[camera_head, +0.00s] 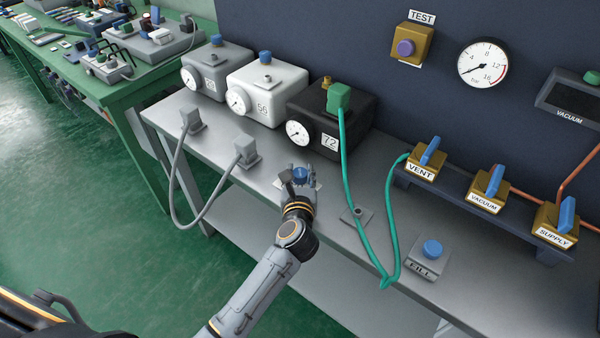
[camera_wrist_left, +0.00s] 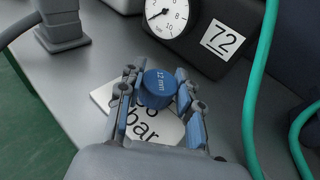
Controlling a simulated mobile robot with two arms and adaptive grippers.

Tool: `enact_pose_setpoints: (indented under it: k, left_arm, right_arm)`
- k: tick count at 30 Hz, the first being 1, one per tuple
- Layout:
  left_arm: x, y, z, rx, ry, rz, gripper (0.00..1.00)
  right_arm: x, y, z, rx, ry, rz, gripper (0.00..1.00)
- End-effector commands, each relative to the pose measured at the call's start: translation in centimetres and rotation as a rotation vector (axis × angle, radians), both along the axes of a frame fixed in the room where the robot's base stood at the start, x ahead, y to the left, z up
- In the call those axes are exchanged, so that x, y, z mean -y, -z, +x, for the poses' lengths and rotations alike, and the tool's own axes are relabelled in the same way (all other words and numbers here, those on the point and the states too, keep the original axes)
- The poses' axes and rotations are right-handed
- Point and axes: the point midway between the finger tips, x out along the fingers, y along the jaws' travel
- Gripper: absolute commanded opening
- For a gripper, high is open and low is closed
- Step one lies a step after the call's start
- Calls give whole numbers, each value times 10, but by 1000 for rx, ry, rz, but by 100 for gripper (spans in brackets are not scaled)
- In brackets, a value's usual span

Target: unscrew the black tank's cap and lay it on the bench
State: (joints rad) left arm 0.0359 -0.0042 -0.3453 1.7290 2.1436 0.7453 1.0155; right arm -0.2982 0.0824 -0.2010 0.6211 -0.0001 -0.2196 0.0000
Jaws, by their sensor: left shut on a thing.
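The black tank (camera_head: 340,116), labelled 72, stands on the grey bench (camera_head: 255,175) with a dial on its front; its front also shows in the left wrist view (camera_wrist_left: 208,72). A green connector (camera_head: 339,97) with a green hose sits on its top, and a small brass fitting stands beside it. My left gripper (camera_head: 299,178) is in front of this tank, low over the bench. It is shut on a blue cap (camera_wrist_left: 158,88) marked 12 mm. A white plate (camera_wrist_left: 110,98) lettered "bar" lies below the cap; I cannot tell whether they touch. My right gripper is not in view.
A white tank (camera_head: 262,99) and a grey tank (camera_head: 215,76), both with blue caps, stand left of the black one. Grey plugs joined by a cable sit at the bench's front edge. The green hose (camera_head: 391,220) loops over the right side, near a blue-topped block (camera_head: 430,256).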

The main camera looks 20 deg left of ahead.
Motion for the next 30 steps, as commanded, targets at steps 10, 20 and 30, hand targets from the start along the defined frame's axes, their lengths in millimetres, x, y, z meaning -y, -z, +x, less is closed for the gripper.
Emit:
enact_pose_setpoints:
  k: [10, 20, 30]
  left_arm:
    - [0, 4, 0, 0, 0, 0, 17]
    - [0, 6, 0, -1, 0, 0, 61]
    - [2, 6, -4, -2, 1, -1, 61]
  right_arm:
    - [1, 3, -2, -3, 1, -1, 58]
    - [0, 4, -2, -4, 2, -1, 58]
    - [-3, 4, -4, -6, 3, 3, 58]
